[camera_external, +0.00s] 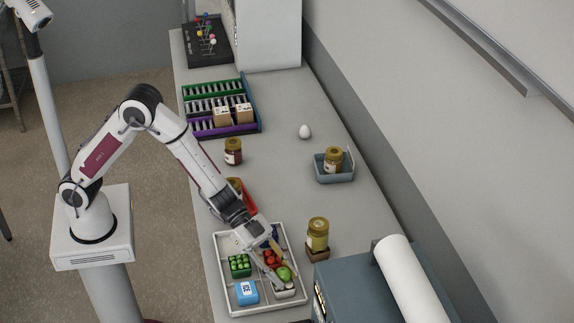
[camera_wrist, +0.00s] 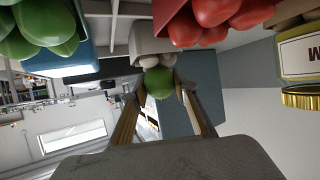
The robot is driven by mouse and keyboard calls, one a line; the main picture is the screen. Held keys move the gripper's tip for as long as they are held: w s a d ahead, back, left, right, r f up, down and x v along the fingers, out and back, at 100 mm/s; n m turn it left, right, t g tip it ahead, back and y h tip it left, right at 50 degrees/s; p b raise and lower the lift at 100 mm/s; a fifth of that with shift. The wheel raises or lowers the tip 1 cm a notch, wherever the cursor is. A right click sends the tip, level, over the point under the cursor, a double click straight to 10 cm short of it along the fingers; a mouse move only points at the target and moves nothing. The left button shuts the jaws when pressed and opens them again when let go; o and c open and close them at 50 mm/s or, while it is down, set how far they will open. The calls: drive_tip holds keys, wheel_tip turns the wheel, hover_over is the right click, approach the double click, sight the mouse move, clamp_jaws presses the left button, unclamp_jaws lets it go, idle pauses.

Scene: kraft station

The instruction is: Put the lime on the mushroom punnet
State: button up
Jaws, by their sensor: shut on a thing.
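The lime (camera_external: 284,274) is a round green fruit at the lower right of the white divided tray. In the wrist view the lime (camera_wrist: 159,84) sits between the fingertips. My gripper (camera_external: 279,272) is shut on it; the tan fingers of my gripper (camera_wrist: 160,92) flank it. The mushroom punnet (camera_external: 286,293) is a pale grey box in the tray's lower right part, just below the lime. In the wrist view the punnet (camera_wrist: 147,40) shows pale mushrooms (camera_wrist: 150,62) right beside the lime. I cannot tell whether the lime touches them.
The white tray (camera_external: 224,290) also holds a red tomato punnet (camera_external: 271,259), a green punnet (camera_external: 240,266) and a blue box (camera_external: 246,293). A jar (camera_external: 317,234) stands right of the tray. A grey machine with a white roll (camera_external: 412,282) is at lower right.

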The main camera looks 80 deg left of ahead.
drive_tip(key=shift+f, duration=0.15)
drive_tip(key=o, duration=1.1)
drive_tip(key=shift+c, duration=0.2)
drive_tip(key=v, duration=1.2)
drive_tip(key=shift+a, duration=0.1)
